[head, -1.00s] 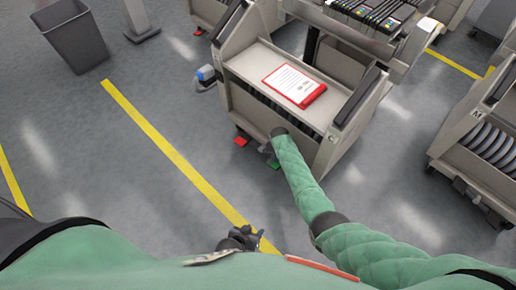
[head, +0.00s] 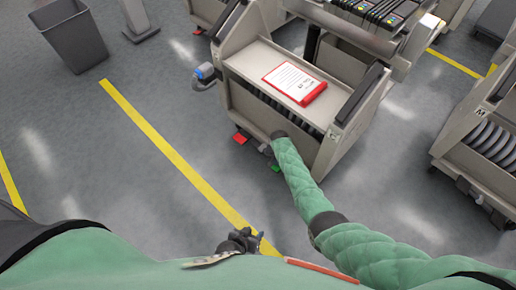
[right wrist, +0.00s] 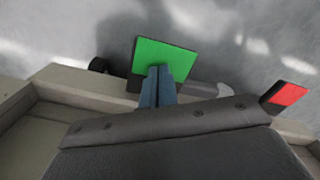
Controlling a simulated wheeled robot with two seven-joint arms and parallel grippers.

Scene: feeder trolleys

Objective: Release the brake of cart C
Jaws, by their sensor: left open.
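Cart C (head: 325,150) stands in the middle of the head view, with a red pedal (head: 240,138) and a green pedal (head: 275,168) low on its near side. In the right wrist view, the green pedal (right wrist: 165,62) is near the middle and the red pedal (right wrist: 288,94) is at the right. My right gripper (right wrist: 158,75) is shut, its blue fingertips side by side over the green pedal's edge. I cannot tell whether they press it. The right forearm hides that gripper in the head view. My left gripper (head: 240,242) is open and empty, low in the middle.
A red-framed sheet (head: 295,82) lies on cart C's shelf. Cart M (head: 470,150) stands at the right. A grey bin (head: 70,35) is at the upper left.

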